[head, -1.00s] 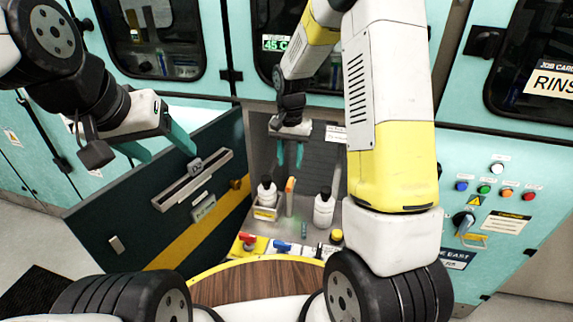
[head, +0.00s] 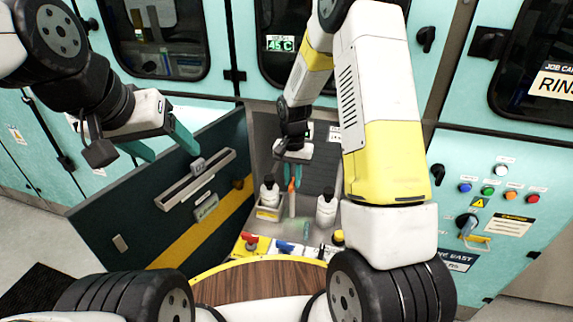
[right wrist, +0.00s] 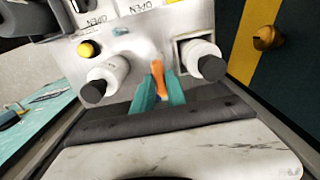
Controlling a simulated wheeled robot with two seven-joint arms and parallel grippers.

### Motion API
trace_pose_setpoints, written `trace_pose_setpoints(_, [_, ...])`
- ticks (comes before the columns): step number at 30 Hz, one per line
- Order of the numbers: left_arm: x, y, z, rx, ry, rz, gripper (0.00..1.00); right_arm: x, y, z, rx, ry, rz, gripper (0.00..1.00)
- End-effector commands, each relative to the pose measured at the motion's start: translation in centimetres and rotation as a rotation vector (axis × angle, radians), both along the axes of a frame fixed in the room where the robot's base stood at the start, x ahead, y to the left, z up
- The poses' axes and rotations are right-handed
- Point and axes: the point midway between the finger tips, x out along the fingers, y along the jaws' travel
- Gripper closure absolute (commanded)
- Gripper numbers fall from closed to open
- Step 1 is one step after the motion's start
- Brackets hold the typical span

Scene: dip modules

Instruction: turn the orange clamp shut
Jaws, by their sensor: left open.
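The orange clamp (right wrist: 158,80) stands upright between two white bottles in the open bay. It also shows in the head view (head: 291,185) below my right gripper. My right gripper (head: 292,178) points down into the bay. In the right wrist view its teal fingers (right wrist: 159,90) lie on both sides of the clamp with no clear gap, so it appears shut on it. The clamp's lower part is hidden in the wrist view. My left gripper (head: 166,143) is open and empty, by the top of the dark hinged panel at the left.
White bottles with black caps (head: 326,208) (head: 269,190) stand close on either side of the clamp. Red, blue and yellow knobs (head: 285,246) sit in front. The dark panel (head: 150,215) with a yellow stripe bounds the left. A control panel (head: 483,215) is at the right.

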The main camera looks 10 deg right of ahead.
Motion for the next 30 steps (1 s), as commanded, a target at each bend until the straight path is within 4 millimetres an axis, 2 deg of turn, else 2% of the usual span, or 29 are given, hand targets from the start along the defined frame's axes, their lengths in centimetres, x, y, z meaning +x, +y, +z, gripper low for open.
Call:
trace_pose_setpoints(1, [0.00, 0.00, 0.00, 0.000, 0.000, 0.000, 0.33, 0.00, 0.00, 0.01, 0.000, 0.000, 0.000, 0.95])
trace_pose_setpoints(2, [0.00, 0.00, 0.00, 0.000, 0.000, 0.000, 0.33, 0.00, 0.00, 0.02, 0.000, 0.000, 0.000, 1.00])
trace_pose_setpoints(17, [0.00, 0.00, 0.00, 0.000, 0.000, 0.000, 0.33, 0.01, 0.01, 0.05, 0.000, 0.000, 0.068, 1.00])
trace_pose_setpoints(30, [0.00, 0.00, 0.00, 0.000, 0.000, 0.000, 0.33, 0.00, -0.02, 0.05, 0.000, 0.001, 0.421, 1.00])
